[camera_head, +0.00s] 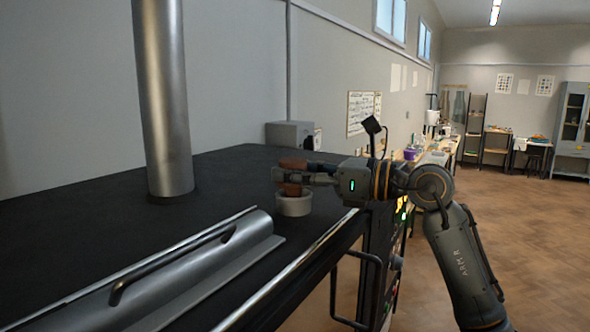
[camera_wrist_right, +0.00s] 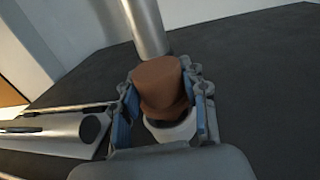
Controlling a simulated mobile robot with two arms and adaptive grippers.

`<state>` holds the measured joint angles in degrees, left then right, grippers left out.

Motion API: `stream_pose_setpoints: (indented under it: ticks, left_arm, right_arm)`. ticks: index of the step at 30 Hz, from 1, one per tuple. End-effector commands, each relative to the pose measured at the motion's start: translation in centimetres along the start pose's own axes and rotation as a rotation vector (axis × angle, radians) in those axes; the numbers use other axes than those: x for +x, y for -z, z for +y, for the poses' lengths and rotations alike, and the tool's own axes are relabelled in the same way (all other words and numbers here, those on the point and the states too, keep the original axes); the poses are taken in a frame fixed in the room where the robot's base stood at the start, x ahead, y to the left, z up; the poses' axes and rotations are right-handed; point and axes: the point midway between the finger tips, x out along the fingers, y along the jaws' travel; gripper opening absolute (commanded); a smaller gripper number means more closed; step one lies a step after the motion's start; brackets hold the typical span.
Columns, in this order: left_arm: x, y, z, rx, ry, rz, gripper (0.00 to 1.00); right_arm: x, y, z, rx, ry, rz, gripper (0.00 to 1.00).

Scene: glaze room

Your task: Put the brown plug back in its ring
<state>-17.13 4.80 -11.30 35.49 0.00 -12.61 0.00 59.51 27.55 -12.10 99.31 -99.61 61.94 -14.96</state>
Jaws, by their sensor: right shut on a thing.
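The brown plug (camera_head: 292,165) is between the fingers of my right gripper (camera_head: 293,178), which is shut on it. In the right wrist view the brown plug (camera_wrist_right: 158,86) sits between the two fingers of my right gripper (camera_wrist_right: 162,105). The pale ring (camera_head: 293,205) stands on the dark top, directly below the plug. In the right wrist view the ring (camera_wrist_right: 170,133) shows partly behind the plug's lower end. The plug's lower end is at or just over the ring's opening; I cannot tell whether it is inside. My left gripper is not in view.
A metal pipe (camera_head: 163,100) rises from the dark top (camera_head: 225,184) to the left. A long metal cover with a handle (camera_head: 190,272) lies in front. A grey box (camera_head: 289,135) stands behind. A rail (camera_head: 290,272) runs along the front edge.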

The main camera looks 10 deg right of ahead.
Motion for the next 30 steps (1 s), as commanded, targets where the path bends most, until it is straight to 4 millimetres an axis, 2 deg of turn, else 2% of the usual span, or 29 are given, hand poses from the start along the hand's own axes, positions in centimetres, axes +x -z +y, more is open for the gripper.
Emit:
stream_pose_setpoints:
  ticks: [1, 4, 18, 19, 21, 22, 30]
  left_arm:
    - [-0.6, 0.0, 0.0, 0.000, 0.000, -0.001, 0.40]
    - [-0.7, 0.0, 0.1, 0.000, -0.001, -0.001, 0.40]
    - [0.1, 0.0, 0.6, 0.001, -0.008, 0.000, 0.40]
    - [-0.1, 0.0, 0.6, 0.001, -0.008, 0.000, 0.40]
    - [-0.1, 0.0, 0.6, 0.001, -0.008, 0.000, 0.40]
    - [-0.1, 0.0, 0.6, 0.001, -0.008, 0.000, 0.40]
    - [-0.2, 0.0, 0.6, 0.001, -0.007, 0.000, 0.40]
  right_arm:
    - [0.0, 0.3, 0.0, 0.003, -0.001, 0.000, 0.05]
    - [0.0, 0.9, 0.0, 0.000, 0.000, -0.002, 0.05]
    - [0.0, 1.8, 0.0, -0.001, 0.001, -0.002, 0.05]
    - [0.0, 1.6, 0.0, -0.001, 0.000, -0.002, 0.49]
    - [0.0, 1.6, 0.0, -0.001, 0.000, -0.001, 0.64]
    - [0.0, 1.6, 0.0, -0.001, 0.000, -0.001, 0.66]
    - [0.0, 1.6, 0.0, -0.001, 0.000, -0.001, 0.66]
